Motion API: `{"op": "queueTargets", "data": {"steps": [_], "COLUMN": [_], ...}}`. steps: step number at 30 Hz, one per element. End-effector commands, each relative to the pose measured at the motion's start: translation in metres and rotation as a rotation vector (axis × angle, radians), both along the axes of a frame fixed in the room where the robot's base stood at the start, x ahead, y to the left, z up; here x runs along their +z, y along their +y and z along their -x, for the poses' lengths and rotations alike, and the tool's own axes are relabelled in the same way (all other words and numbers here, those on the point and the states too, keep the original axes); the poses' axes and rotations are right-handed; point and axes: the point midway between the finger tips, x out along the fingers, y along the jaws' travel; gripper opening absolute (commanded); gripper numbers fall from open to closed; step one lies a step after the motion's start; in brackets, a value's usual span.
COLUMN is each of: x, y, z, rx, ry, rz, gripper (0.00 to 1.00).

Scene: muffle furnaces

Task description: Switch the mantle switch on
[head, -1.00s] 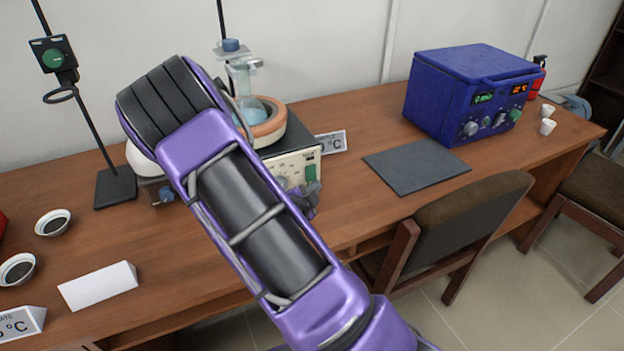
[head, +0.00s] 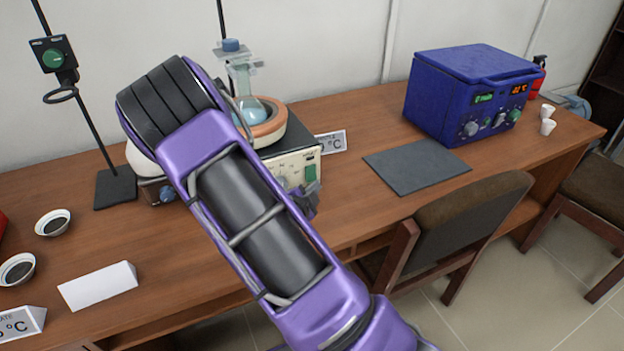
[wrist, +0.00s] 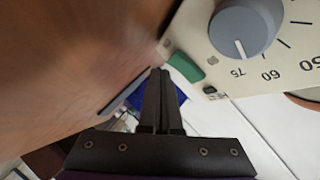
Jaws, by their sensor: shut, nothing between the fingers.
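The heating mantle (head: 300,162) stands on the bench, with an orange-rimmed bowl and a round flask (head: 262,108) in it. Its cream front panel carries the green mantle switch (head: 311,173), which also shows in the wrist view (wrist: 187,67) beside a grey dial (wrist: 243,30). My gripper (wrist: 160,74) is shut and empty. In the wrist view its fingertips are just below and left of the green switch; I cannot tell whether they touch it. In the head view my purple arm hides much of the mantle and most of the gripper. Which way the switch is set is not clear.
A blue furnace (head: 470,95) with lit displays stands at the right, behind a dark mat (head: 417,166). A stand (head: 116,187) is at the left, near two small dishes and a white card (head: 97,286). A brown chair (head: 450,220) sits at the bench's front.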

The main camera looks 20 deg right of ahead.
Motion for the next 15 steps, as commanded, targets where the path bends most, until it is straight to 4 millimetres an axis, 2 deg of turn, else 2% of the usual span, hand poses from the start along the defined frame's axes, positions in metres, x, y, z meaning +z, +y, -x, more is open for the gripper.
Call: {"op": "queueTargets", "data": {"steps": [15], "x": [-0.0021], "y": [0.0002], "z": [-0.0066], "rx": [0.0], "ry": [-0.001], "rz": [0.0], "gripper": [0.0]}}
